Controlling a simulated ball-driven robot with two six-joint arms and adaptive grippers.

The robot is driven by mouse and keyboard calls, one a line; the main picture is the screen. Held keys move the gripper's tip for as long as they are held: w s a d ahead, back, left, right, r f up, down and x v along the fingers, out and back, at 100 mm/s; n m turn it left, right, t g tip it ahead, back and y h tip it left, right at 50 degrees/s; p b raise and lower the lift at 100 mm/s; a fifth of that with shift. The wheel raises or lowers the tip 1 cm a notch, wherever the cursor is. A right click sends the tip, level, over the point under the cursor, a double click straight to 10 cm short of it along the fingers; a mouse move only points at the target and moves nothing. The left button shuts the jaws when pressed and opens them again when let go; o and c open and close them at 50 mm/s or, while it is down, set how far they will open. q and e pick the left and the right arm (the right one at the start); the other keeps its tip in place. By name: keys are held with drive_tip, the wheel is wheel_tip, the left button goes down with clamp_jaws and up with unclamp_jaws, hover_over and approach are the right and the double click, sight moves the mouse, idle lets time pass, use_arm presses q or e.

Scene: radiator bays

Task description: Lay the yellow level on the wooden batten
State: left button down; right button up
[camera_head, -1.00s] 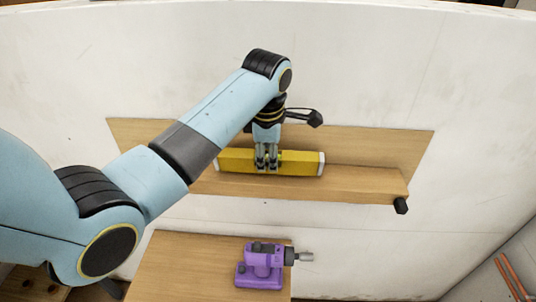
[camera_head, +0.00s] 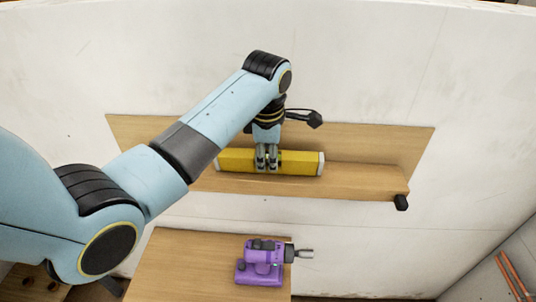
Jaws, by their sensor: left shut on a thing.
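The yellow level (camera_head: 298,163) is a long yellow bar with pale end caps. It lies lengthwise along the wooden batten (camera_head: 365,182), a wood ledge standing out from a wood board on the white wall. The level appears to be at the ledge's surface; I cannot tell whether its full underside touches. My left gripper (camera_head: 266,166) comes down from above and is shut on the level near its middle. My right gripper is not in view.
A purple drill (camera_head: 262,262) stands on a lower wooden table (camera_head: 190,265) in front. A black block (camera_head: 401,202) is at the ledge's right front corner. The ledge right of the level is clear. Reddish pipes (camera_head: 514,276) are at the lower right.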

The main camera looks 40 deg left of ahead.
use_arm(q)
drive_tip(key=shift+f, duration=0.1)
drive_tip(key=c, duration=0.9)
unclamp_jaws()
